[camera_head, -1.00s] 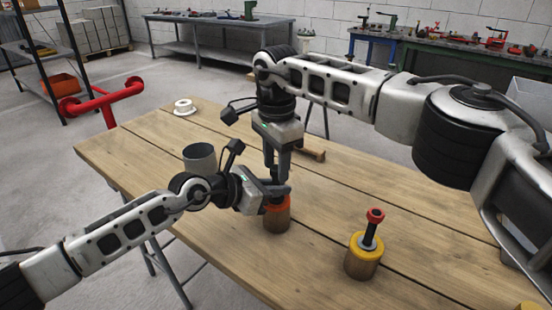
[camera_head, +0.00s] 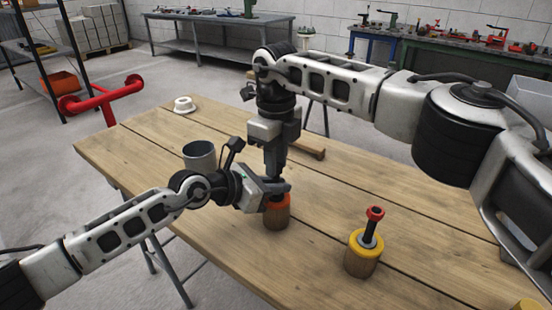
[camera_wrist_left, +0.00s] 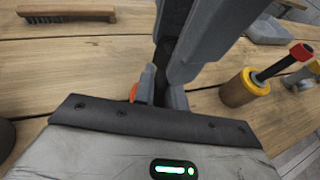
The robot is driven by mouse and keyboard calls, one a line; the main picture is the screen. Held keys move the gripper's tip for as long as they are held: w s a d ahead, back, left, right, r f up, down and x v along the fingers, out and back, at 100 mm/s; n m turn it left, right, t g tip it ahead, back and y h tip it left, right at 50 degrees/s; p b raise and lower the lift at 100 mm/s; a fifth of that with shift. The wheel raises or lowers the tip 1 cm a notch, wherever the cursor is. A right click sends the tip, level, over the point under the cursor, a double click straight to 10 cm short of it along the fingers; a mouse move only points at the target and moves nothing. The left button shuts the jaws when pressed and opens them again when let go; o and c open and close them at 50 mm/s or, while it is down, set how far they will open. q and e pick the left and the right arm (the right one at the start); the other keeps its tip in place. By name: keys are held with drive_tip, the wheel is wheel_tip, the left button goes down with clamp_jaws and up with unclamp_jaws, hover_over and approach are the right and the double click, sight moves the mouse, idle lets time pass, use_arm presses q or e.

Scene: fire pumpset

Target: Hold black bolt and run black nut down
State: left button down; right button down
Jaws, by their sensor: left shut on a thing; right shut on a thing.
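My left gripper (camera_head: 278,187) reaches in low from the left, its fingers closed just above a wooden cylinder with an orange top (camera_head: 277,214). In the left wrist view its fingertips (camera_wrist_left: 160,90) close around a dark upright shaft, apparently the black bolt, with a sliver of orange beside them. My right gripper (camera_head: 275,174) points straight down from above, shut directly over the left one. The black nut is hidden between its fingers, and most of the bolt is covered by both grippers.
A yellow-topped wooden cylinder (camera_head: 362,262) holds a black bolt with a red nut (camera_head: 375,214) to the right. A grey cup (camera_head: 199,157) and a white spool (camera_head: 184,105) stand at the left. A wooden brush (camera_wrist_left: 66,14) lies behind.

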drive_tip(key=c, duration=1.2)
unclamp_jaws()
drive_tip(key=shift+r, duration=2.3)
drive_tip(key=shift+c, duration=0.2)
wheel_tip(320, 180, up, 2)
drive_tip(key=n, duration=0.5)
drive_tip(key=shift+a, duration=0.1)
drive_tip(key=n, duration=0.2)
drive_tip(key=r+n, duration=0.1)
drive_tip(key=shift+r+n, duration=0.25)
drive_tip(key=shift+n, duration=0.15)
